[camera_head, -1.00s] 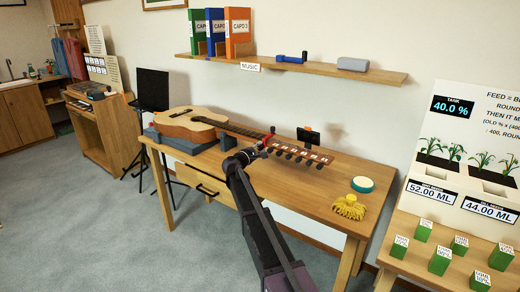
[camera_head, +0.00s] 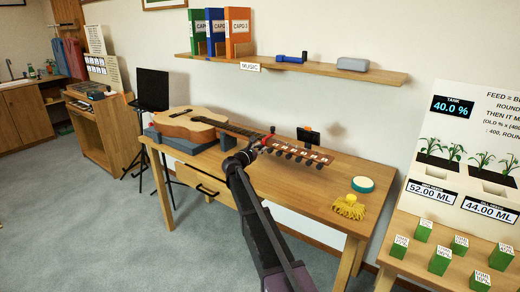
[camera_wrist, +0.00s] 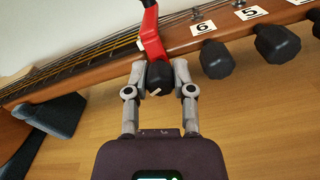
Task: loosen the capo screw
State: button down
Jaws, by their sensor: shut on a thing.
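The guitar (camera_head: 190,124) lies on the wooden table, its neck pointing right. In the wrist view its neck (camera_wrist: 95,68) runs across the top with several strings. A capo (camera_wrist: 151,35) with a red body and a dark upper arm sits across the neck. Its screw has a black knob (camera_wrist: 159,75) with a pale mark at its lower edge. My gripper (camera_wrist: 160,82) is shut on the black knob, one finger on each side. In the head view my gripper (camera_head: 258,148) is at the neck near the headstock, and the knob is hidden there.
Numbered dark tuning pegs (camera_wrist: 216,60) stick out just right of my gripper. A dark support (camera_wrist: 55,113) is under the neck at left. A small black device (camera_head: 308,136) stands behind the headstock.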

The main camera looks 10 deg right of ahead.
jog(key=shift+n, duration=0.4)
jog(key=shift+c, duration=2.3)
grip_release()
jog(key=shift+m, duration=0.4)
